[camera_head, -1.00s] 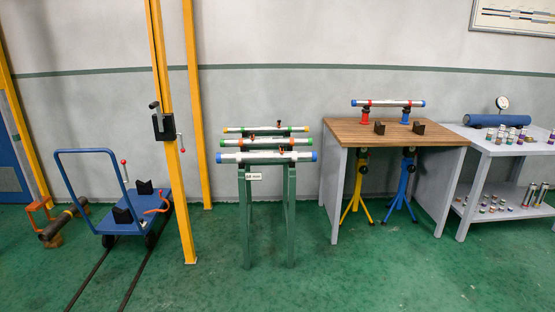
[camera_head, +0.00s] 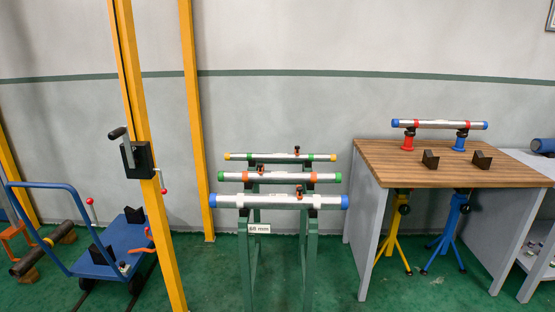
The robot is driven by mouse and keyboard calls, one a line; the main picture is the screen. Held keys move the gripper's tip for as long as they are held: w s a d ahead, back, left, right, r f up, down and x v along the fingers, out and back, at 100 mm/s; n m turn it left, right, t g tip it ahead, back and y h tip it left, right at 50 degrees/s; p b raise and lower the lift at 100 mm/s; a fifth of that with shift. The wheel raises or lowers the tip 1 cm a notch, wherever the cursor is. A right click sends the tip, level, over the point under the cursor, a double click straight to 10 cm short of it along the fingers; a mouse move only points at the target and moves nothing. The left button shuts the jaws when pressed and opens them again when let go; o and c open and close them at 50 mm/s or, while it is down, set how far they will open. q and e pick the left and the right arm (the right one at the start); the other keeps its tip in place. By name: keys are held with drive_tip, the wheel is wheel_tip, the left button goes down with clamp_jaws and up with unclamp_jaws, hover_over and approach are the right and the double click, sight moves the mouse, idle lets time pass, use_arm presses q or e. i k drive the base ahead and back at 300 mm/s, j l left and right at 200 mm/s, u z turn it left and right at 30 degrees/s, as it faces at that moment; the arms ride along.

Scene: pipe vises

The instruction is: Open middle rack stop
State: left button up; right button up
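A green rack (camera_head: 248,257) stands in the middle of the view, with a small white label (camera_head: 259,228) on its front. It carries three pipes at rising levels. The front pipe (camera_head: 278,201) has blue ends. The middle pipe (camera_head: 280,177) has green ends and orange bands. The back pipe (camera_head: 280,157) has yellow ends and green bands. Small orange-and-black stops sit along the pipes: one near the back pipe (camera_head: 297,150), one near the middle pipe's left (camera_head: 261,169), one near its right (camera_head: 298,190). Which stop belongs to which level is hard to tell. Neither gripper is in view.
A wooden-topped bench (camera_head: 455,162) stands right of the rack, with a pipe (camera_head: 440,124) on red and blue stands and two black blocks. A yellow post (camera_head: 147,200) with a black crank box and a blue cart (camera_head: 115,245) stand left. Green floor shows before the rack.

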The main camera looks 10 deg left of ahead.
sight(261, 165)
drive_tip(key=i, duration=1.65)
drive_tip(key=i+u, duration=0.25)
drive_tip(key=i, duration=0.25)
drive_tip(key=i+l+u, duration=0.25)
drive_tip(key=i, duration=0.2)
